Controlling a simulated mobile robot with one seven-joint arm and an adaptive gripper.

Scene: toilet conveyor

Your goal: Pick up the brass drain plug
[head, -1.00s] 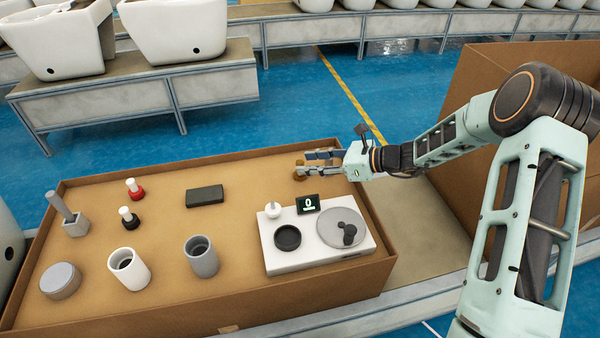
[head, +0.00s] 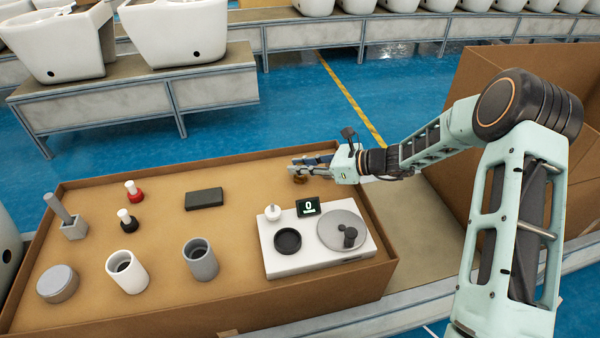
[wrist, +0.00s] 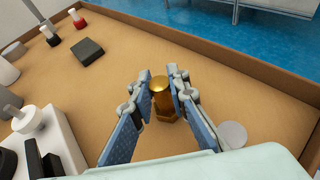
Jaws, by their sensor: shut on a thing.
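The brass drain plug (wrist: 162,97) stands upright between my two fingers in the wrist view, with its rounded gold top showing. My gripper (wrist: 158,88) is shut on it, one blue-padded finger on each side. In the head view my gripper (head: 296,170) is over the far right part of the box, and a small brown-gold part of the plug (head: 299,180) shows below the fingertips. The fingers hide most of the plug there. I cannot tell whether its base touches the box floor.
A white device (head: 330,262) with a display lies near the right front. A black block (head: 204,199), a red-based knob (head: 134,190), a white cup (head: 127,271) and a grey cup (head: 201,260) stand further left. In the wrist view a pale disc (wrist: 232,134) lies right of the plug.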

